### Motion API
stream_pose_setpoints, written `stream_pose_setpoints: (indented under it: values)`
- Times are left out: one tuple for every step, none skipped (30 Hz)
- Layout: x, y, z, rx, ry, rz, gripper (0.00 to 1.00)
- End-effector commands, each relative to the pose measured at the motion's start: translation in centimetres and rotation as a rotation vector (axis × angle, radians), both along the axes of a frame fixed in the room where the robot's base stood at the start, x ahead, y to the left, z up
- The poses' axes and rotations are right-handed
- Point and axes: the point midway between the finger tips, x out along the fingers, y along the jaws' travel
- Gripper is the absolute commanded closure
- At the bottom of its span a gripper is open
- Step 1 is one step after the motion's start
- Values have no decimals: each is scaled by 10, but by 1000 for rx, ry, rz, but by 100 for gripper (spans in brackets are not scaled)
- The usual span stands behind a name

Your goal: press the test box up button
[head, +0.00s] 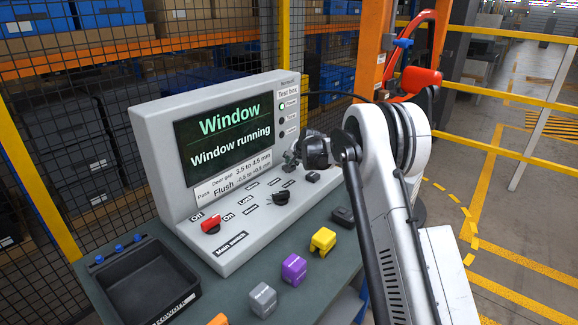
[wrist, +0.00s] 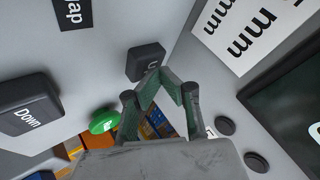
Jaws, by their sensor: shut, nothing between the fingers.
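The grey test box (head: 228,255) stands on the bench, and its screen (head: 228,130) reads "Window" and "Window running". In the wrist view the dark up button (wrist: 145,58) shows a "U", with the rest of its label covered by my fingers. My gripper (wrist: 161,76) is shut and empty, its fingertips right at the up button's edge; I cannot tell whether they touch. The dark Down button (wrist: 28,112) lies to the left. In the head view my gripper (head: 291,160) is over the right part of the panel and hides the up button.
A green button (wrist: 104,121) lies beside my fingers. A red switch (head: 211,225) and a black knob (head: 281,198) stick up from the panel. On the bench are a black tray (head: 110,300) and grey (head: 262,299), purple (head: 293,269) and yellow (head: 322,241) blocks.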

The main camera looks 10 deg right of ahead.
Motion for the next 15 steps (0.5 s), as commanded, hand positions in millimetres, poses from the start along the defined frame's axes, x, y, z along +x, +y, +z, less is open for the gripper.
stream_pose_setpoints:
  values:
    - [0, 0, 0, 0, 1, 1, 100]
    - [0, 0, 0, 0, 1, 1, 100]
    - [0, 0, 1, 0, 1, 1, 100]
    - [0, 0, 2, 0, 1, 1, 100]
    - [0, 0, 2, 0, 1, 1, 100]
    - [0, 0, 4, 0, 1, 1, 100]
    - [0, 0, 5, 0, 1, 1, 100]
    - [0, 0, 7, 0, 1, 1, 100]
    - [0, 0, 9, 0, 1, 1, 100]
    - [0, 0, 11, 0, 1, 1, 100]
    - [0, 0, 12, 0, 1, 1, 100]
    - [0, 0, 14, 0, 1, 1, 100]
    - [0, 0, 15, 0, 1, 1, 100]
    - [0, 0, 17, 0, 0, 0, 100]
    - [0, 0, 18, 0, 0, 0, 100]
